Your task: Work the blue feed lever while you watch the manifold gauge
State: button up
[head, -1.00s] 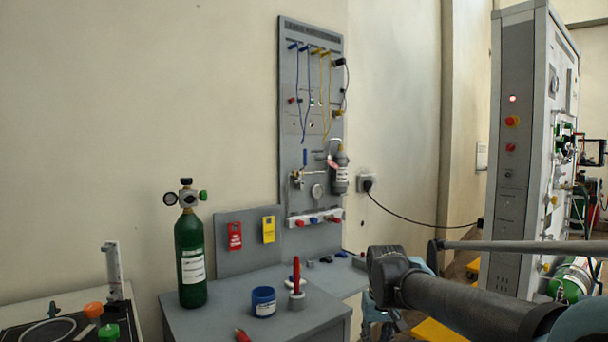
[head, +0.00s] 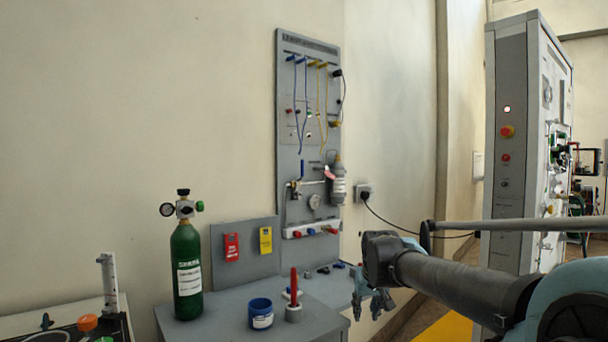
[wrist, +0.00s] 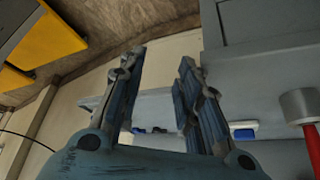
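The blue feed lever (head: 302,168) stands upright on the left of the grey wall panel, above a small metal valve. The manifold gauge (head: 314,202) is a small round dial just below and right of it; its reading is too small to tell. My gripper (head: 372,304) hangs right of the bench, low and well apart from the lever. In the wrist view my gripper (wrist: 162,58) has its two fingers spread with nothing between them. The lever and gauge do not show in the wrist view.
A tall cabinet (head: 505,190) stands at right. A black cable (head: 400,226) crosses the gap between them.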

aim_at(302, 175)
jog(key=w+a+r+n+y, duration=0.3)
jog(key=w+a+r+y, duration=0.1)
jog(key=w+r, duration=0.55)
jog(key=w+a+r+n+y, duration=0.3)
jog(key=w+r+y, duration=0.1)
jog(key=w+r, duration=0.5)
jog(key=w+d+r+n+y, duration=0.3)
jog(key=w+r+n+y, duration=0.15)
jog(key=r, duration=0.55)
jog(key=w+d+r+n+y, duration=0.3)
jog(key=w+r+y, duration=0.25)
jog(key=r, duration=0.55)
jog(key=shift+t+h, duration=0.4)
jog(key=shift+h, duration=0.1)
jog(key=x, duration=1.7)
jog(key=shift+w+a+f, duration=0.15)
jog(key=shift+a, duration=0.15)
grip_shut()
